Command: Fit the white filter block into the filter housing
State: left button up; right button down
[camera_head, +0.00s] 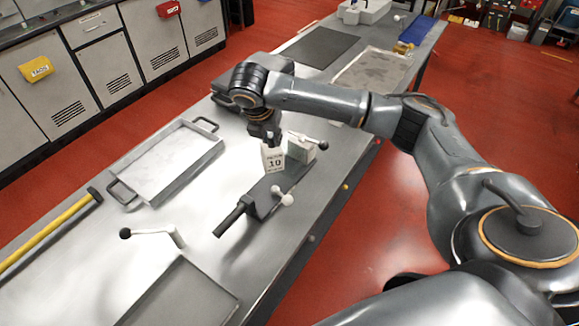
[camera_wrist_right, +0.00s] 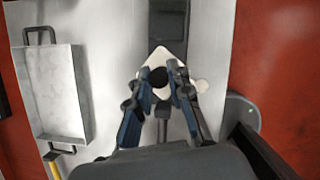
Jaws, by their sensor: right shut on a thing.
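The white filter block (camera_head: 273,159), with a dark "10" printed on its face, hangs upright below my right gripper (camera_head: 264,136). In the right wrist view, the block (camera_wrist_right: 150,62) looks turned corner-on, with a dark round part between the two blue fingertips (camera_wrist_right: 160,76). The gripper is shut on the block. The grey filter housing (camera_head: 262,201) lies on the bench just below, with a black pipe (camera_head: 229,222) at its near end and a white-knobbed lever (camera_head: 286,199) beside it. I cannot tell whether block and housing touch. My left gripper is not in view.
A pale greenish block (camera_head: 300,150) and a black-knobbed lever (camera_head: 322,145) stand close right of the held block. A metal tray (camera_head: 195,134) lies left. Another lever (camera_head: 165,235) and a yellow-handled tool (camera_head: 45,237) are nearer. The bench's right edge is close.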

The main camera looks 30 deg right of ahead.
jog(key=w+d+n+t+y, duration=0.2)
jog(key=w+d+n, duration=0.1)
jog(key=d+n, duration=0.45)
jog(key=shift+y, duration=0.3)
jog(key=f+p, duration=0.1)
jog(key=f, duration=0.2)
jog(key=f+p, duration=0.1)
jog(key=f, duration=0.2)
jog(key=f+p, duration=0.1)
jog(key=f, duration=0.2)
jog(key=shift+w+d+f, duration=0.15)
jog(key=shift+d+f, duration=0.2)
jog(key=shift+d, duration=0.05)
jog(key=c, duration=1.2)
grip_release()
jog(key=shift+g, duration=0.3)
jog(key=b+v, duration=0.1)
jog(key=v, duration=1.1)
jog(key=shift+b, duration=0.3)
